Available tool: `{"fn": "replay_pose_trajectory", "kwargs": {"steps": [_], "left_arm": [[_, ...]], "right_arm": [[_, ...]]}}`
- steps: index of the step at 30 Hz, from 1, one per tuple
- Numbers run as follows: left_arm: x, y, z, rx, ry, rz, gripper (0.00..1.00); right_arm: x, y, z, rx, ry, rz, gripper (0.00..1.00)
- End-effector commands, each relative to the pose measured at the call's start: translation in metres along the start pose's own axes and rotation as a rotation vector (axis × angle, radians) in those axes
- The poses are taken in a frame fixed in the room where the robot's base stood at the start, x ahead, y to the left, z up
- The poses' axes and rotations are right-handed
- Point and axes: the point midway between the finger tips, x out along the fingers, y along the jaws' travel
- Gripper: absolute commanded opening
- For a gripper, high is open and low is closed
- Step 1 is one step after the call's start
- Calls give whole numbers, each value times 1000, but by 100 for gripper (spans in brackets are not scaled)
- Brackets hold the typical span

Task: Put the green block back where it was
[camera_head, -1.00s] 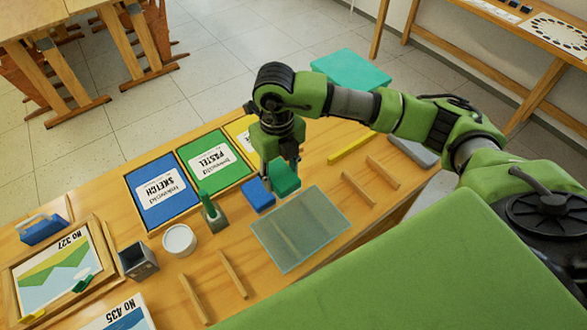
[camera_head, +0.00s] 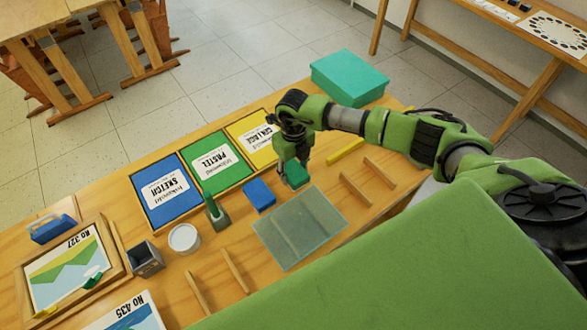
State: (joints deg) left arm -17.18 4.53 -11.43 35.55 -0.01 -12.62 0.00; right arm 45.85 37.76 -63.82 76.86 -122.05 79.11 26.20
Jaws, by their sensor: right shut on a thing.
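The green block (camera_head: 298,176) is teal-green and sits between the fingertips of my right gripper (camera_head: 294,168), which points down and is shut on it. The block is just beyond the far edge of the translucent glass-like sheet (camera_head: 300,228). I cannot tell whether its underside touches the table. A blue block (camera_head: 260,195) lies to its left, with a narrow gap between them. My left gripper is not in view.
Blue, green and yellow labelled panels (camera_head: 222,161) line the table's far side. A green bottle-like item (camera_head: 216,214), white cup (camera_head: 184,239) and dark square holder (camera_head: 146,259) stand left. A teal box (camera_head: 349,76) is behind. Wooden strips (camera_head: 355,189) lie right.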

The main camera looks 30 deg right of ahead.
Motion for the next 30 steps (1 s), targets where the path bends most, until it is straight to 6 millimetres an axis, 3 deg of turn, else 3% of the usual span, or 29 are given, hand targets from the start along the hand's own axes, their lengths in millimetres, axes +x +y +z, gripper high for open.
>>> {"fn": "replay_pose_trajectory", "kwargs": {"steps": [10, 11, 12, 23, 26, 30], "left_arm": [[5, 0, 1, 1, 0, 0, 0], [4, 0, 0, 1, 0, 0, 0], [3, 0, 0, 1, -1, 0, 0], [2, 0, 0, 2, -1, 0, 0], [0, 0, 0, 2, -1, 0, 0], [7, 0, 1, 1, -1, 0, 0]], "right_arm": [[5, 0, 0, 0, -1, 0, 25], [3, 0, 0, 0, -1, 0, 50], [3, 0, 0, 0, 0, 0, 59], [1, 0, 0, 0, 0, 0, 59], [-4, 0, 1, 0, -2, 0, 59], [-28, 0, 2, 0, -6, 0, 59]]}}
